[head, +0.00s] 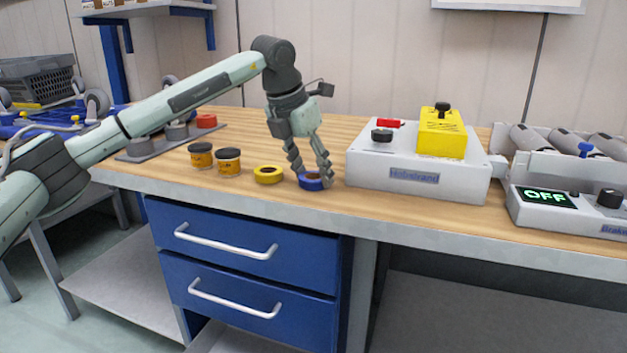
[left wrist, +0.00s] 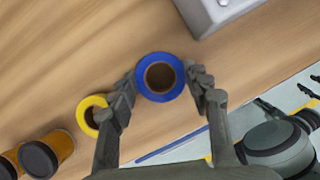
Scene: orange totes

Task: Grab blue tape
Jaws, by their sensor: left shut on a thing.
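The blue tape (head: 311,181) is a roll lying flat on the wooden workbench, near its front edge. In the left wrist view the blue tape (left wrist: 160,57) shows as a blue ring with a brown inner core. My left gripper (head: 314,180) reaches down from above with one finger on each side of the roll. In the left wrist view the fingers of my left gripper (left wrist: 164,83) are shut on the tape's outer sides.
A yellow tape roll (head: 268,175) lies just left of the blue one. Two orange jars with dark lids (head: 228,162) stand further left. A grey box with a yellow block (head: 418,176) stands close on the right. Blue drawers (head: 245,248) are below the bench (head: 455,217).

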